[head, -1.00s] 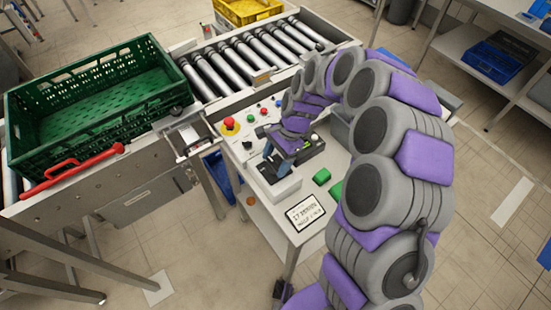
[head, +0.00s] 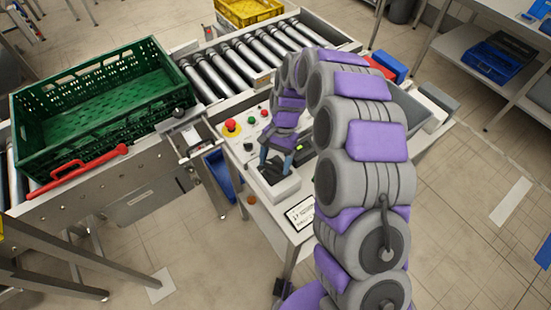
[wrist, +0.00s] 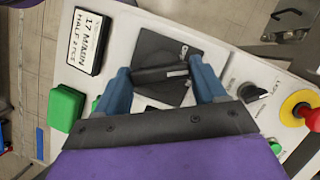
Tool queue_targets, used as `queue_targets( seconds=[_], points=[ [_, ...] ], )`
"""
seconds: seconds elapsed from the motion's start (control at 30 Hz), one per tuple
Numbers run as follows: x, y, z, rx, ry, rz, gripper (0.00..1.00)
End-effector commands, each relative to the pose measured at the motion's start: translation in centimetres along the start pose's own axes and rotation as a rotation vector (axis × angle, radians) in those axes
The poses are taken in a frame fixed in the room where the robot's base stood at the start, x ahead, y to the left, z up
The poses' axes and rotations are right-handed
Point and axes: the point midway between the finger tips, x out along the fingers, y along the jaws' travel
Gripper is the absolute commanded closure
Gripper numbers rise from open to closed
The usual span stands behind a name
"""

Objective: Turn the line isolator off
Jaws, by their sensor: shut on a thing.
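The line isolator is a black handle (wrist: 158,75) on a dark square plate (wrist: 170,48), set on a white box (head: 284,190) at the near end of the control panel. My gripper (wrist: 163,78) has its blue fingers on either side of the handle, shut on it. A light mark shows at one end of the handle. In the head view my gripper (head: 274,164) is over the box, and my arm partly hides the panel. The plate's lettering is too small to read.
A red emergency button (head: 232,126) on a yellow base and a black selector knob (wrist: 248,91) are close by. A framed label (wrist: 88,40) and a green block (wrist: 66,108) lie beside the isolator. A green crate (head: 92,97) rests on the conveyor at left.

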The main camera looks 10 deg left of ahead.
Motion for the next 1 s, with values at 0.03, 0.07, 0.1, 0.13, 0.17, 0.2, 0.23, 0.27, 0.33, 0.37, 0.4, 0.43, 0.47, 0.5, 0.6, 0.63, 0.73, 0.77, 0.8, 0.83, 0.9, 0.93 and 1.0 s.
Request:
queue_targets(
  seconds=[0.03,0.07,0.1,0.13,0.17,0.2,0.23,0.27,0.33,0.37,0.4,0.43,0.47,0.5,0.6,0.63,0.73,0.77,0.8,0.83,0.9,0.93,1.0],
  points=[
    [-0.23,-0.14,-0.19,-0.04,0.007,0.014,0.6],
    [-0.23,-0.17,-0.2,-0.066,0.008,0.025,0.6],
    [-0.25,-0.23,-0.22,-0.102,0.009,0.039,0.6],
    [-0.29,-0.27,-0.24,-0.128,0.01,0.049,0.6],
    [-0.31,-0.29,-0.25,-0.155,0.01,0.059,0.6],
    [-0.35,-0.33,-0.24,-0.19,0.011,0.074,0.6],
    [-0.37,-0.36,-0.23,-0.217,0.011,0.085,0.6],
    [-0.38,-0.38,-0.22,-0.243,0.011,0.096,0.61],
    [-0.38,-0.41,-0.18,-0.305,0.011,0.122,0.6],
    [-0.37,-0.43,-0.16,-0.332,0.011,0.134,0.6],
    [-0.36,-0.45,-0.14,-0.367,0.011,0.149,0.6],
    [-0.35,-0.46,-0.13,-0.393,0.011,0.159,0.6],
    [-0.33,-0.47,-0.12,-0.42,0.011,0.17,0.6],
    [-0.31,-0.49,-0.1,-0.455,0.011,0.185,0.6],
    [-0.28,-0.51,-0.08,-0.541,0.01,0.221,0.6],
    [-0.26,-0.53,-0.07,-0.567,0.01,0.232,0.6],
    [-0.24,-0.57,-0.03,-0.649,0.009,0.266,0.6],
    [-0.22,-0.58,-0.01,-0.672,0.009,0.276,0.6],
    [-0.22,-0.61,0.01,-0.703,0.009,0.289,0.6],
    [-0.21,-0.63,0.03,-0.726,0.009,0.299,0.6],
    [-0.2,-0.65,0.06,-0.772,0.009,0.317,0.6],
    [-0.2,-0.66,0.06,-0.791,0.009,0.325,0.6],
    [-0.18,-0.69,0.09,-0.833,0.009,0.342,0.6]
  ],
)
